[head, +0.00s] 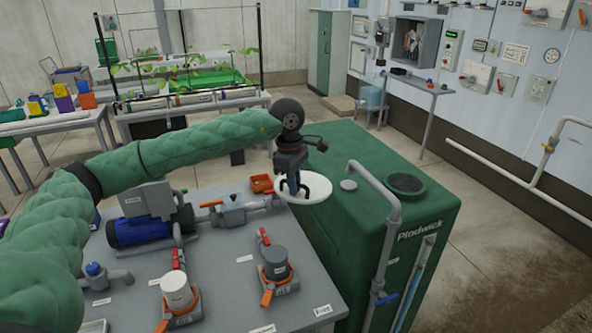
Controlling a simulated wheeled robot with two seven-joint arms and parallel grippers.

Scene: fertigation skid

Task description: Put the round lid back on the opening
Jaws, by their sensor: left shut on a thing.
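My left gripper (294,189) is shut on the round lid (317,190), a flat white disc. It holds the lid roughly level at the left edge of the green tank (440,206), and the lid looks raised above the skid table. The gripper covers part of the lid's left side. The round opening (405,183) is a dark circle with a black rim in the tank's top. It lies to the right of the lid, clear of it and uncovered. My right gripper is not in view.
The tank top behind the opening is clear.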

